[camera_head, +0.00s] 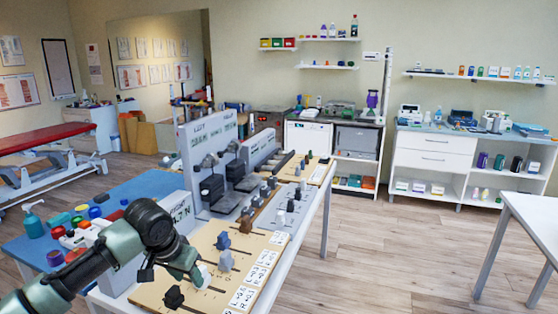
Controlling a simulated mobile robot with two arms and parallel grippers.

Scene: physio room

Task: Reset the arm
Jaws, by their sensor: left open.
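My left arm comes in from the lower left, bends at a grey-green joint, and reaches down to my left gripper (196,279) over the near end of a tan board (228,280). The left gripper is open, and it is small and partly hidden by its own wrist. A white piece stands by its fingertips; I cannot tell whether they touch. A grey-blue knob (226,261) stands just right of the gripper, and a black knob (173,297) stands below it. My right gripper does not show.
The long white bench (300,240) carries grey panels and several knobs and levers. A blue table (140,188) with a soap bottle (33,224) and jars stands to the left. A white table (535,215) stands at the right. The wooden floor between is clear.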

